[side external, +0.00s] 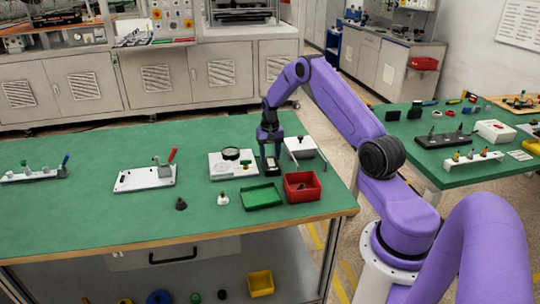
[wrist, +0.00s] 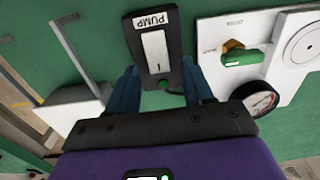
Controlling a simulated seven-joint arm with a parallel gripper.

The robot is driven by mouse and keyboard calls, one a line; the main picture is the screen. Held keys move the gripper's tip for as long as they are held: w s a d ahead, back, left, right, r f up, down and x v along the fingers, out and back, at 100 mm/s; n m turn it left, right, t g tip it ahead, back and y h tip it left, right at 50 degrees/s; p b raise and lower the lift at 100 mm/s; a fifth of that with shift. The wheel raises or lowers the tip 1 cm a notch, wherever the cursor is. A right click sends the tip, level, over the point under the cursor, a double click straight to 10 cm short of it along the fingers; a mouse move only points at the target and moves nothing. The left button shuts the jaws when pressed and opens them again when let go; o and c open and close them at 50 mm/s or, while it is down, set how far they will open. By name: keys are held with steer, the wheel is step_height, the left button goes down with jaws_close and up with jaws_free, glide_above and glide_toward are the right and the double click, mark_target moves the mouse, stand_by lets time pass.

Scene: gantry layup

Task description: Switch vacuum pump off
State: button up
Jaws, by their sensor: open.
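The vacuum pump switch is a black box (wrist: 140,30) labelled PUMP, with a white rocker (wrist: 155,52) bearing a line mark and a small green lamp (wrist: 164,84) at its near end. In the side external view the switch box (side external: 271,166) stands on the green table directly below my gripper (side external: 269,148). In the wrist view my gripper (wrist: 161,82) is open, with one blue finger on either side of the box's near end. Nothing is held between the fingers. I cannot tell whether they touch the box.
A white plate with a round gauge (wrist: 261,98) and green-handled valve (wrist: 243,57) lies close on the right in the wrist view. A white box (wrist: 75,108) is on the left. A green tray (side external: 262,196) and red bin (side external: 302,187) sit in front.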

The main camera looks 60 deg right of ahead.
steer(key=shift+f, duration=0.2)
jaws_close()
steer(key=shift+s+a+r+t+h, duration=0.1)
steer(key=shift+s+a+t+h, duration=0.05)
steer(key=shift+t+h, duration=0.45)
jaws_free()
steer(key=shift+r, duration=0.1)
